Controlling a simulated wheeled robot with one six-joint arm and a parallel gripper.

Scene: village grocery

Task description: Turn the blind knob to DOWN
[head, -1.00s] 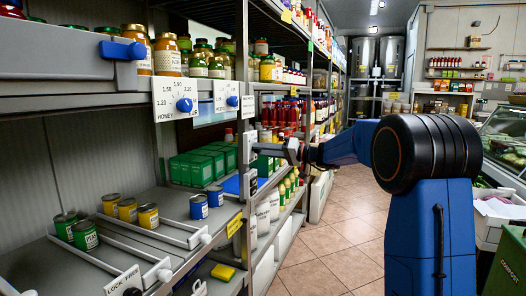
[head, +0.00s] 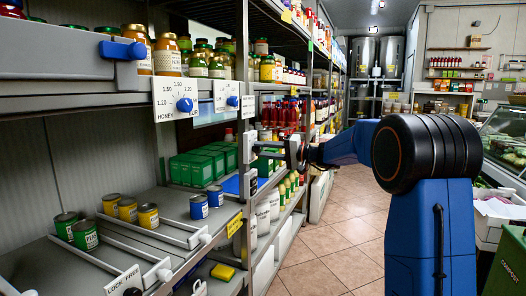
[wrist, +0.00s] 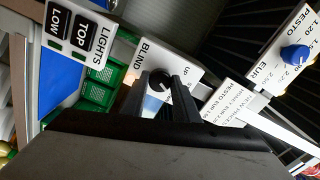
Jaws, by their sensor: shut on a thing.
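The blind knob (wrist: 158,80) is a small round black knob on a white plate (wrist: 178,60) marked BLIND, with UP readable at one side in the wrist view. The DOWN mark is not visible there. My gripper (wrist: 162,88) has its two dark fingers on either side of the knob and is shut on it. In the head view the white plate (head: 248,146) shows nearly edge-on on the shelf post, with my gripper (head: 262,148) reaching it from the right. The knob itself is hidden there.
A LIGHTS panel (wrist: 82,35) with TOP and LOW switches is beside the blind plate. A blue PESTO price dial (wrist: 295,54) is on the other side. Green boxes (head: 196,164) stand on the shelf behind. The tiled aisle (head: 330,240) is clear.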

